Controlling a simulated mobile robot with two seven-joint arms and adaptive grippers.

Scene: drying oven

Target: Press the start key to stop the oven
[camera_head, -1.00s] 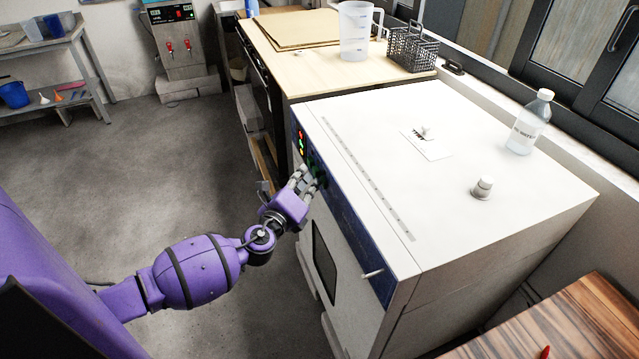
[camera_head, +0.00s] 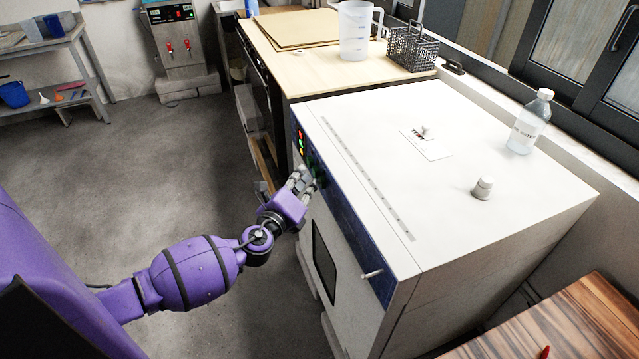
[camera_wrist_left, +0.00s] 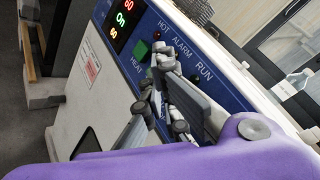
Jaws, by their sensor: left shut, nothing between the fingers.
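The white oven (camera_head: 366,215) has a blue control panel (camera_head: 342,210) along the top of its front. My left gripper (camera_head: 304,178) is shut and empty at the panel, just below the display. In the left wrist view its fingers (camera_wrist_left: 163,68) cover part of the panel below HOT and ALARM. I cannot make out a start key label or whether the fingertips touch the panel.
A wooden bench (camera_head: 300,62) with a jug (camera_head: 354,32) and a black basket (camera_head: 412,48) stands behind. The floor left of the oven is clear.

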